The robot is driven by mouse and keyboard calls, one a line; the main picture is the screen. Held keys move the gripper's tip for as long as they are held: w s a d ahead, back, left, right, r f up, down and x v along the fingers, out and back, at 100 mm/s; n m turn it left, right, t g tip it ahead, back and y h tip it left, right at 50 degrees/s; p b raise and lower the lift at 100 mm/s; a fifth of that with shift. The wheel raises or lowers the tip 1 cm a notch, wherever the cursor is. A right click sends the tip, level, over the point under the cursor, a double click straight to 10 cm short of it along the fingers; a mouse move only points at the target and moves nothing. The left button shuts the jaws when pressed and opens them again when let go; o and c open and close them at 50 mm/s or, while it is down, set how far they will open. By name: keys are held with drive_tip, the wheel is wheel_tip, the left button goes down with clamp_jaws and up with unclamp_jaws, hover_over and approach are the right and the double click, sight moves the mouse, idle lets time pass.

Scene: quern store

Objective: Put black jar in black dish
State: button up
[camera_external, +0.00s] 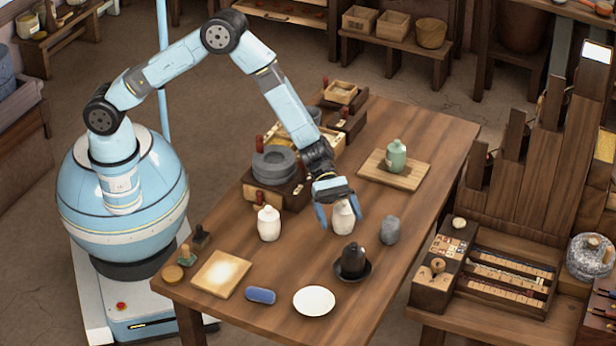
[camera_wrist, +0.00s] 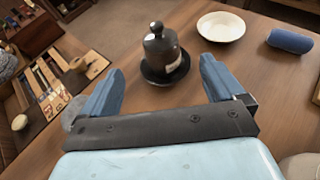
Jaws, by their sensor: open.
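The black jar (camera_external: 354,259) stands upright in the black dish (camera_external: 367,271) on the table, near its front right part. In the wrist view the jar (camera_wrist: 163,52) has a knobbed lid and a pale label, and the dish rim (camera_wrist: 148,76) shows around its base. My gripper (camera_external: 336,211) is open and empty, raised above the table behind the jar. In the wrist view my gripper (camera_wrist: 161,70) has its fingers spread, with the jar and dish beyond them, clear of the fingers.
A white jar (camera_external: 343,219) stands just beside my gripper in the outside view. A green jar (camera_external: 396,155) stands on a board.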

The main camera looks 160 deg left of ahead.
drive_tip(key=w+d+r+m+g+h, duration=0.1)
drive_tip(key=w+d+r+m+h, duration=0.1)
drive_tip(key=d+r+m, duration=0.6)
drive_tip(key=w+d+r+m+g+h, duration=0.15)
drive_tip(key=d+r, duration=0.45)
drive_tip(key=d, duration=0.6)
drive_tip(key=s+d+r+m+g+h, duration=0.1)
drive_tip(key=s+d+r+m, duration=0.2)
drive_tip(key=d, duration=0.4)
drive_tip(key=s+d+r+m+g, duration=0.1)
drive_tip(key=d+r+m+g, duration=0.2)
drive_tip(key=d, duration=0.4)
drive_tip(key=s+d+r+m+h, duration=0.1)
drive_tip(key=d+r+m, duration=0.2)
drive_tip(key=d+r, duration=0.25)
drive_tip(key=s+d+r+m+g+y, duration=0.1)
drive_tip(key=s+d+r+m, duration=0.1)
drive_tip(key=s+d+m, duration=0.35)
drive_tip(key=s+d+r+m+g+y, duration=0.1)
drive_tip(key=s+d+r+m, duration=0.2)
drive_tip(key=s+d, duration=0.5)
drive_tip(key=s+d+m+y, duration=0.1)
drive_tip(key=s+m, duration=0.3)
drive_tip(key=s, duration=0.5)
drive_tip(key=s+d+m+y, duration=0.2)
drive_tip(key=s+m, duration=0.3)
drive_tip(key=s, duration=0.4)
drive_tip(key=shift+s+d, duration=0.35)
drive_tip(key=shift+d, duration=0.1)
